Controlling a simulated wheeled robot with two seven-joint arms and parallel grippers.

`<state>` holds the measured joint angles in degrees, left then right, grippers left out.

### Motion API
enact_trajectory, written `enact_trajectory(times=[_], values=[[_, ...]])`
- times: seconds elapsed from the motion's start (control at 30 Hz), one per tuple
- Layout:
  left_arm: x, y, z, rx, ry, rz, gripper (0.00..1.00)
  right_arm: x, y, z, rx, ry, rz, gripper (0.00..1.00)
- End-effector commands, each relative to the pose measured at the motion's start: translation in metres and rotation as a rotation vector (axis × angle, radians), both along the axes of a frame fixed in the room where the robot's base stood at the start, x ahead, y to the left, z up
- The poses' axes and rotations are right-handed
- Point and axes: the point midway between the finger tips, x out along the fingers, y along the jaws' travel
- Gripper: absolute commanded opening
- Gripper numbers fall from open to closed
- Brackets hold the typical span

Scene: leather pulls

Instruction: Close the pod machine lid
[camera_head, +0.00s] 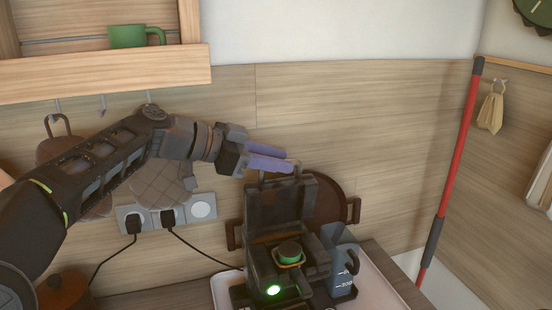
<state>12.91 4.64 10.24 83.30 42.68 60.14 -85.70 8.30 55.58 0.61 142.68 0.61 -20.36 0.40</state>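The dark pod machine (262,262) stands on the counter with a green light glowing on its front. Its lid (280,208) is raised, standing about upright at the back, with a handle loop along its top edge. A green-topped pod (290,250) sits in the machine's open top. My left gripper (291,161) reaches in from the left, its two purple fingers pointing right, at the top of the raised lid by the handle. The fingers lie close together in this view; whether they are apart or touch the lid is unclear. My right gripper is not in view.
A blue-grey jug (341,262) stands right of the machine on a pale tray (385,280). A round brown tray (328,205) leans behind the lid. Cords run from the wall sockets (167,217). A shelf (110,73) with a green mug hangs above my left arm.

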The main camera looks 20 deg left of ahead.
Motion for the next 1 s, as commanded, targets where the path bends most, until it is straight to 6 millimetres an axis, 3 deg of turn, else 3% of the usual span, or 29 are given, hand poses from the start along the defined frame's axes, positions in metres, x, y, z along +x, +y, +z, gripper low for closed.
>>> enact_trajectory(times=[0.33,1.0], values=[[-0.0001,0.0002,0.0002,0.000,0.000,0.000,0.00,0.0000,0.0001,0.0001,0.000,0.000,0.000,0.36],[0.0000,0.0004,0.0003,0.000,0.000,0.001,0.00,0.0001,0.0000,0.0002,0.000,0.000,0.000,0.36]])
